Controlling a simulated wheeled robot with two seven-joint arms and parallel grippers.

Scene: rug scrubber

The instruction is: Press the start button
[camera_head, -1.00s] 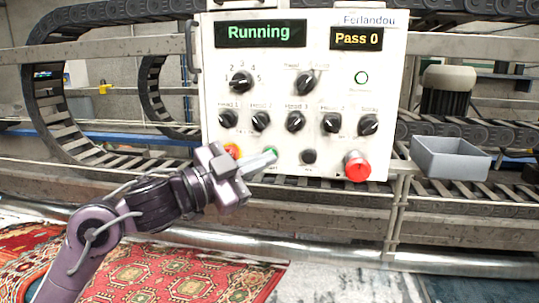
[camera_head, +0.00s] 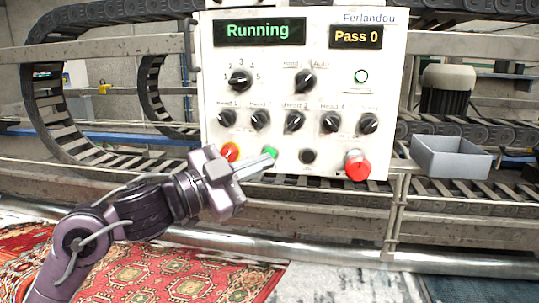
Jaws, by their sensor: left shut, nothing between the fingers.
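The control panel (camera_head: 297,85) is a white box at the centre, with one display reading "Running" in green and another reading "Pass 0" in yellow. The green start button (camera_head: 271,152) is on its lower row, partly hidden by my fingertips. My left gripper (camera_head: 266,160) is shut and empty, its tips pointing at the panel just below the green button. I cannot tell whether the tips touch it. My right gripper is not in view.
An orange-red button (camera_head: 231,151) is left of the green one, and a black button (camera_head: 308,156) is to the right. A large red knob (camera_head: 357,165) sits at lower right. Several black dials are above. A grey bin (camera_head: 451,156) stands at right.

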